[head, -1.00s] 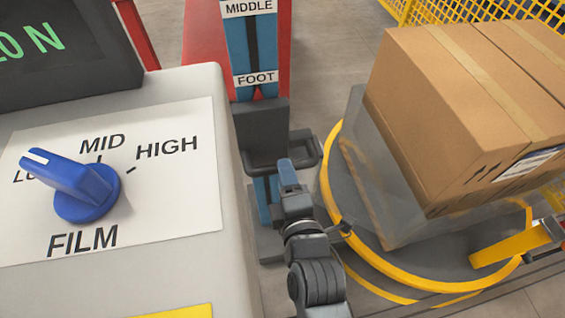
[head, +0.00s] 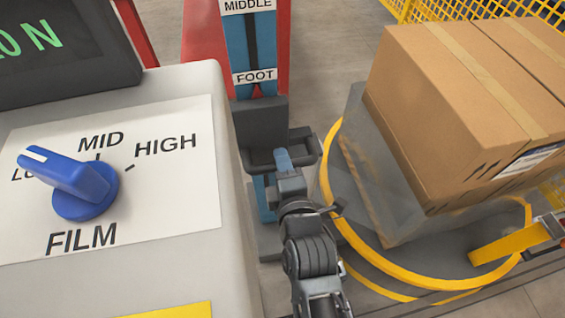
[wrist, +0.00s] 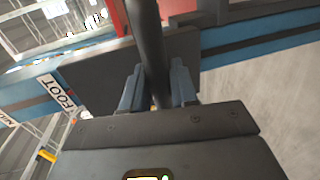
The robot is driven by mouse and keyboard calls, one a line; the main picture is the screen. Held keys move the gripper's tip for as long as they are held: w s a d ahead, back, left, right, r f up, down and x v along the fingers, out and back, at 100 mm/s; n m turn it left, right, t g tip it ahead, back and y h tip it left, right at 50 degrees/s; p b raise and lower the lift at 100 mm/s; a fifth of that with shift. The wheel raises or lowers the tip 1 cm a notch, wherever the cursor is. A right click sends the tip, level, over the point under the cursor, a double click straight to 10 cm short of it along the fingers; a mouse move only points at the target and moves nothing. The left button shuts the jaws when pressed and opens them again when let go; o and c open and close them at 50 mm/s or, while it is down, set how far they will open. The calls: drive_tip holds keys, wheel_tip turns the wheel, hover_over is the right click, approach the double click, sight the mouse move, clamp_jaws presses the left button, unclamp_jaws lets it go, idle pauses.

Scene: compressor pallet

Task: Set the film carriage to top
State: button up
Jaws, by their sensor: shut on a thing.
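The film carriage (head: 262,122) is a dark grey block on a blue mast (head: 238,50) with a black slot. It sits low, with its upper edge just below the FOOT label (head: 255,76); the MIDDLE label (head: 247,5) is higher up. A dark handle bar sticks out from its front. My gripper (head: 283,158) is at this handle. In the wrist view, the two blue-grey fingers of my gripper (wrist: 157,90) are shut on the dark handle (wrist: 150,45), one on each side. The top of the mast is out of the head view.
A grey console with a blue FILM knob (head: 72,180) stands at the left. At the right, a wrapped carton (head: 450,110) sits on a round turntable with a yellow rim (head: 345,225). My arm lies in the gap between them.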

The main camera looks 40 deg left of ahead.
clamp_jaws()
wheel_tip(320, 180, up, 25)
drive_tip(key=p, duration=1.4)
drive_tip(key=o, duration=0.7)
unclamp_jaws()
drive_tip(key=b+v, duration=0.1)
drive_tip(key=v, duration=0.7)
